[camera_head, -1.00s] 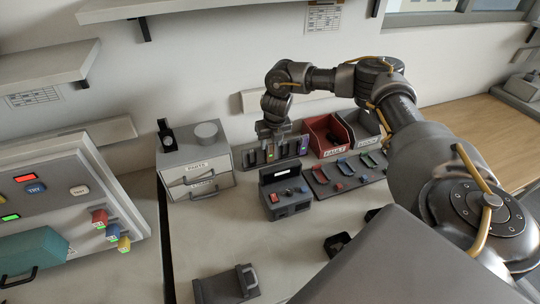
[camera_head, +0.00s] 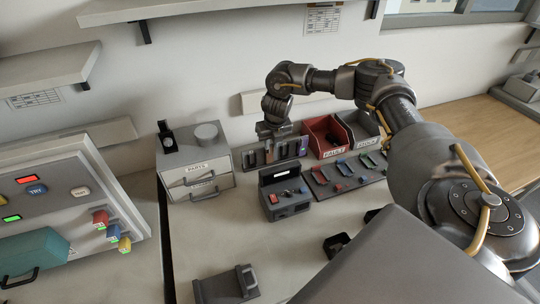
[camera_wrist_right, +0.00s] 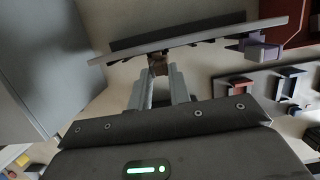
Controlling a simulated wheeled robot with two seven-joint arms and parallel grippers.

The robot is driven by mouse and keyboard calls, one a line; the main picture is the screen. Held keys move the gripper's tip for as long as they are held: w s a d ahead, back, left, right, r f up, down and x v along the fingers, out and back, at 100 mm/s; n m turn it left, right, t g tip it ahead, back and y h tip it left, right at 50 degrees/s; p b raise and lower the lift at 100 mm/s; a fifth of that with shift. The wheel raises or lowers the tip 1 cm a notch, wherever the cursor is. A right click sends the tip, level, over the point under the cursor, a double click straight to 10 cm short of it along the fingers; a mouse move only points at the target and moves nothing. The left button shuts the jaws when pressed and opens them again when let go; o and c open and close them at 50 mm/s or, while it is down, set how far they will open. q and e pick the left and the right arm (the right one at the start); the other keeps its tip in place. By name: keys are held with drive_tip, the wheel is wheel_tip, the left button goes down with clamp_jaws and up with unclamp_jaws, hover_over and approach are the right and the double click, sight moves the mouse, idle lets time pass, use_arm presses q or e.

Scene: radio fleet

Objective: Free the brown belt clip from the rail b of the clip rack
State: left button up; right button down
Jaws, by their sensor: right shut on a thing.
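The clip rack (camera_head: 292,150) stands on the bench by the wall. In the right wrist view it is a long grey rail (camera_wrist_right: 210,36) crossing above the fingers. My right gripper (camera_wrist_right: 158,78) is shut on the brown belt clip (camera_wrist_right: 157,65), which sits at the rail's near side. I cannot tell whether the clip still touches the rail. In the head view my right gripper (camera_head: 273,138) is over the rack, and the clip is hidden there. A purple clip (camera_wrist_right: 260,48) hangs farther along the rail. My left gripper is not in view.
The parts drawers (camera_head: 196,172) stand left of the rack. A red bin (camera_head: 326,138) and a grey bin (camera_head: 362,128) stand right of it. A dark device (camera_head: 286,195) sits in front, beside a board (camera_head: 330,187) of coloured clips.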

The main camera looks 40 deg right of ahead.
drive_tip(key=shift+r, duration=0.1)
idle(0.3)
drive_tip(key=w+p+v, duration=0.1)
drive_tip(key=p+v, duration=0.5)
drive_tip(key=shift+w+d+r, duration=0.15)
drive_tip(key=shift+d+r, duration=0.1)
drive_tip(key=shift+r, duration=0.1)
idle(0.8)
